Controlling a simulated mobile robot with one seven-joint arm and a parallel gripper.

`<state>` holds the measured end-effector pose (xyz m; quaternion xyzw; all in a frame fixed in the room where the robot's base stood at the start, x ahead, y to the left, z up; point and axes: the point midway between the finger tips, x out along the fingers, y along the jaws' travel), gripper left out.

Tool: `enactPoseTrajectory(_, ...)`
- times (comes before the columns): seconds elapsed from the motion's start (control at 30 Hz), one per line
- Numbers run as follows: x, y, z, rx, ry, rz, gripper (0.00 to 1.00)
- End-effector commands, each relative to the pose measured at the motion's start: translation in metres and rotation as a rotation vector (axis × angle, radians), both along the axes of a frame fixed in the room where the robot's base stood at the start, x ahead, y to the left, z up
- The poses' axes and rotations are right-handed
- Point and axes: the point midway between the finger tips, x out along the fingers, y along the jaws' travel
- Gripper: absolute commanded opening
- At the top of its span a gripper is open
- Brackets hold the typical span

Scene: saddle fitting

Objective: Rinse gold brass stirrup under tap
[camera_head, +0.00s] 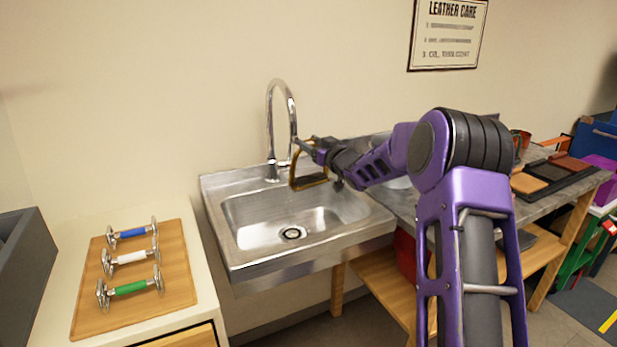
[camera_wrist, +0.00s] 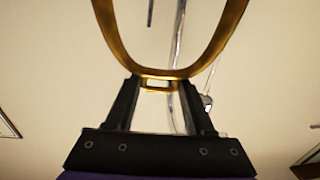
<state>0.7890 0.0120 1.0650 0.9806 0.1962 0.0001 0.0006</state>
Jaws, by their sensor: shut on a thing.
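The gold brass stirrup (camera_head: 309,182) is held over the back of the steel sink basin in the head view. My gripper (camera_head: 305,146) is shut on the stirrup's top end, and the stirrup hangs below the jaws. In the wrist view my gripper (camera_wrist: 160,88) grips the stirrup's slotted end, and its curved arms (camera_wrist: 116,40) spread away from the jaws. The chrome tap (camera_head: 271,125) rises behind the sink (camera_head: 265,257), its spout curving down close to the stirrup. I cannot tell whether they touch. No water stream is discernible.
A wooden board (camera_head: 87,311) with blue, white and green-handled metal pieces (camera_head: 131,257) lies on the left counter. A grey workbench (camera_head: 530,211) with leather swatches (camera_head: 528,183) stands at the right. The front of the basin is clear.

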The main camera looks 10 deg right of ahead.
Motion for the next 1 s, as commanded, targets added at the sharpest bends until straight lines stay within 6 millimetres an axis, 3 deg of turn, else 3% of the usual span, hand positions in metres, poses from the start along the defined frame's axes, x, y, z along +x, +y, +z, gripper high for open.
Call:
enactPoseTrajectory(0.37, -0.004, 0.003, 0.001, 0.0, -0.002, 0.001, 0.0)
enactPoseTrajectory(1.0, 0.005, -0.005, 0.001, 0.001, -0.002, 0.0, 0.0)
